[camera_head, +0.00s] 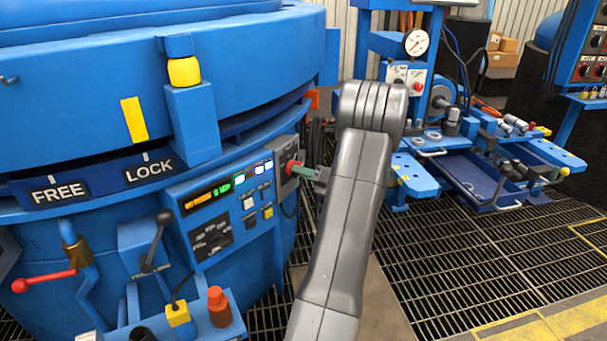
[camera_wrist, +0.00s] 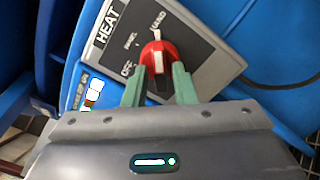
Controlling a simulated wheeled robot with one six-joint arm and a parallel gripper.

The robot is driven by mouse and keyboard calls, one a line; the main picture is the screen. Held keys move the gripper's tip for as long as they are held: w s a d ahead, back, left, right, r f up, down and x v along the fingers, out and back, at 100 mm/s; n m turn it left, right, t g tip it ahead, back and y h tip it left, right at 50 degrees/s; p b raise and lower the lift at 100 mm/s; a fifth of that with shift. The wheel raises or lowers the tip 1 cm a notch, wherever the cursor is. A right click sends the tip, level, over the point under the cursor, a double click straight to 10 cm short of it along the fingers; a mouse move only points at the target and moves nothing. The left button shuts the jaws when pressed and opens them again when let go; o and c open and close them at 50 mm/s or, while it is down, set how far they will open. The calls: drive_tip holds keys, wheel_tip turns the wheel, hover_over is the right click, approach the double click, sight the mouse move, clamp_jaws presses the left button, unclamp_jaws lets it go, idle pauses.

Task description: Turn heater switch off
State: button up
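The heater switch is a round red knob (camera_wrist: 158,52) with a white stripe, on a grey plate (camera_wrist: 200,52) marked HEAT. In the wrist view the plate also reads HAND, PANEL and OFF. The stripe runs nearly up and down in the picture, its upper end towards HAND. My gripper (camera_wrist: 159,70) has its two green fingers apart, one at each side of the knob's lower part. The fingertips are close to the red rim; firm contact cannot be made out. In the head view the gripper (camera_head: 300,172) is at the red switch (camera_head: 291,165), partly behind my arm.
The blue furnace (camera_head: 75,50) fills the left, with a display panel (camera_head: 228,190), FREE and LOCK labels, and a red-handled lever (camera_head: 45,281) in front. A blue workbench with a gauge (camera_head: 416,42) stands at the right. Grated floor (camera_head: 450,265) lies open between.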

clamp_jaws()
drive_tip(key=shift+n, duration=0.5)
drive_tip(key=shift+w+d+f+n+b, duration=0.1)
drive_tip(key=shift+n+b, duration=1.5)
drive_tip(key=shift+n, duration=3.15)
drive_tip(key=shift+w+d+n+b, duration=0.1)
drive_tip(key=shift+n+b, duration=1.5)
drive_tip(key=shift+n, duration=3.15)
drive_tip(key=shift+o, duration=1.5)
unclamp_jaws()
